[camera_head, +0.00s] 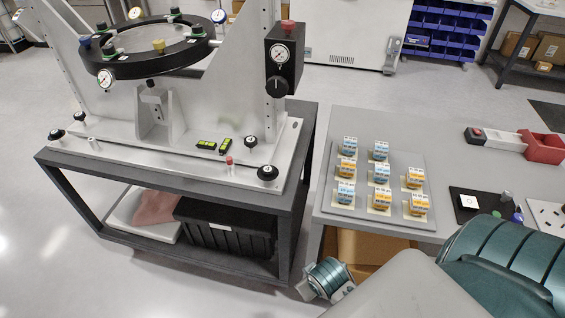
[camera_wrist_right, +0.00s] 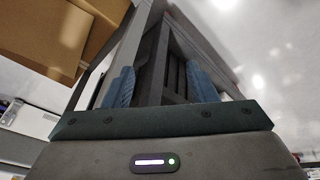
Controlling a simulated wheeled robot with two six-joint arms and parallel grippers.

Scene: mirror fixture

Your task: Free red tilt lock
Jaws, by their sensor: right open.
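The mirror fixture (camera_head: 180,150) stands on a dark grey cart, with a round mirror in a black ring (camera_head: 150,52) held on its frame. A small red-topped post (camera_head: 229,161) rises from the front right of its base plate. A second red knob (camera_head: 288,26) tops the black gauge box (camera_head: 284,62) on the right upright. I cannot tell which red part is the tilt lock. My right gripper (camera_wrist_right: 160,85) shows in the right wrist view with its blue fingers apart and nothing between them. It is low, beside the cart's right side, away from both red parts. My left gripper is not in view.
A grey table (camera_head: 300,205) to the right holds a tray of several blue and orange blocks (camera_head: 380,175) and a red bin (camera_head: 541,147). Cardboard boxes (camera_wrist_right: 58,35) are near my right gripper. Black knobs (camera_head: 268,172) stand on the fixture's base. Open floor lies left.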

